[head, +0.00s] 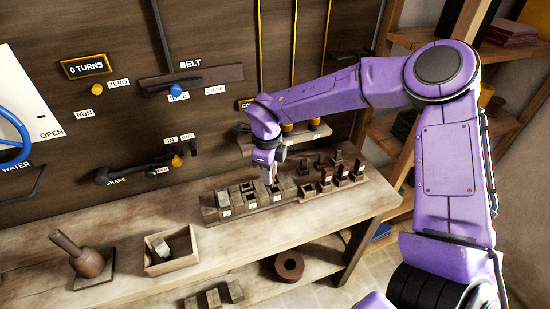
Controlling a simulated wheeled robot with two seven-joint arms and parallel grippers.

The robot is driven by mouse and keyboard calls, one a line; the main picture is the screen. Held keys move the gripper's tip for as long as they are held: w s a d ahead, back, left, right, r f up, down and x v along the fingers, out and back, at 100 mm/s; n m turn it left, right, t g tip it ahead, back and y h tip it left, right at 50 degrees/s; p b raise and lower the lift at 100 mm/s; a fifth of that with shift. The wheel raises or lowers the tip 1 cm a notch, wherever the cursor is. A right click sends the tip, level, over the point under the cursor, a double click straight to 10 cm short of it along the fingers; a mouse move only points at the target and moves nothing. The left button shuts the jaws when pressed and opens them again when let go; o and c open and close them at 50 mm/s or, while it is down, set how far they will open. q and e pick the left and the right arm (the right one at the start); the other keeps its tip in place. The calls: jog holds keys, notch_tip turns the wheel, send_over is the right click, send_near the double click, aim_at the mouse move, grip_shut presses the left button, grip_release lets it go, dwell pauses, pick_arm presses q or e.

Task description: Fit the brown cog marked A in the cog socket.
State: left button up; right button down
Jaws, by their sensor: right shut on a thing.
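My right gripper (271,180) points down over the row of numbered wooden blocks on the bench. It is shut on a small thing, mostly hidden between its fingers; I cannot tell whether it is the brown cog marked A. The gripper is at or just above the block row (237,211), and I cannot tell if the held thing touches it. Small dark brown pieces with pale tags (342,172) stand in a group to the right of it; their marks are too small to read. I cannot make out which place is the cog socket. My left gripper is not in view.
A small wall shelf (305,136) is behind my right gripper, beside a partly hidden label. An open wooden box (172,263) with grey blocks and a brown handled tool (88,261) stand on the bench at left.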

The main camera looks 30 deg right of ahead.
jog(key=shift+w+d+f+m+b, duration=0.15)
jog(key=shift+d+f+m+b, duration=0.5)
jog(key=shift+m, duration=4.05)
jog(key=shift+w+d+f+m+b, duration=0.2)
jog(key=shift+f+m, duration=0.8)
jog(key=shift+m, duration=3.7)
jog(key=shift+w+d+f+m+b, duration=0.15)
jog(key=shift+d+f+m+b, duration=0.5)
jog(key=shift+m, duration=4.05)
jog(key=shift+a+f+b, duration=0.15)
jog(key=shift+f+b, duration=0.55)
jog(key=shift+f, duration=0.6)
jog(key=c, duration=0.8)
grip_release()
jog(key=shift+r, duration=0.1)
